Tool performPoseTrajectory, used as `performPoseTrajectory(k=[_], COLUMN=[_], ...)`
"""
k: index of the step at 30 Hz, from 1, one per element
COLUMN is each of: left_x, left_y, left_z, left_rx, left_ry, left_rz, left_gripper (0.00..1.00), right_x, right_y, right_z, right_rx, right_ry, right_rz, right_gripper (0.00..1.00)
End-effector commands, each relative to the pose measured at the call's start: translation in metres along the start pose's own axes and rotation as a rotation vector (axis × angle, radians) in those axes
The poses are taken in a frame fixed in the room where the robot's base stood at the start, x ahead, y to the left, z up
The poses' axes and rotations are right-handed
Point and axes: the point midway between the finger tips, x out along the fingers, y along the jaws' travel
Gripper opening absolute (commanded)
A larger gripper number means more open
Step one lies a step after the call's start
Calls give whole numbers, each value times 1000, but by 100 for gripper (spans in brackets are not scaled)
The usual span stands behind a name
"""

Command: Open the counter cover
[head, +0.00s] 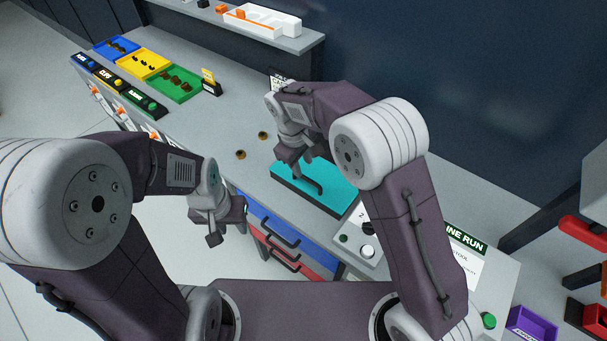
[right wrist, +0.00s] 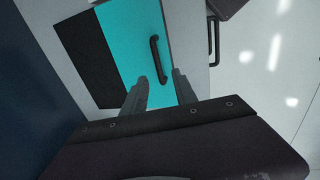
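The counter cover is a teal panel (head: 335,192) with a black bar handle (head: 312,184), set in the grey counter. My right gripper (head: 296,160) is above the cover's left end, close to the handle. In the right wrist view the teal cover (right wrist: 138,40) and its handle (right wrist: 158,58) lie beyond my two parted fingers (right wrist: 160,92). The fingers are open with nothing between them, and the handle is apart from them. My left gripper (head: 228,222) hangs empty by the counter's front edge, with its fingers apart.
A dark rectangle (right wrist: 88,60) borders the cover; I cannot tell whether it is a gap. Blue, yellow and green trays (head: 176,82) stand at the far left. A control box with knobs (head: 366,238) is right of the cover. Drawers with handles (head: 275,235) are below the front edge.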

Motion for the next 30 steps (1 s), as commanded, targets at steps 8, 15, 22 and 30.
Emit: performPoseTrajectory(k=[8, 15, 22, 30], left_x=[-12, -15, -14, -14], left_y=[0, 0, 0, 0], left_z=[-1, -2, -2, -2], left_rx=[0, 0, 0, 0], left_ry=[0, 0, 0, 0], left_rz=[0, 0, 0, 0], left_gripper=[36, 36, 36, 36], right_x=[56, 78, 79, 78], right_y=[0, 0, 0, 0], right_z=[2, 1, 1, 1], right_rx=[2, 2, 2, 2], right_ry=[-4, 0, 0, 0], right_rz=[-2, -1, -1, 0], right_gripper=[34, 34, 28, 0])
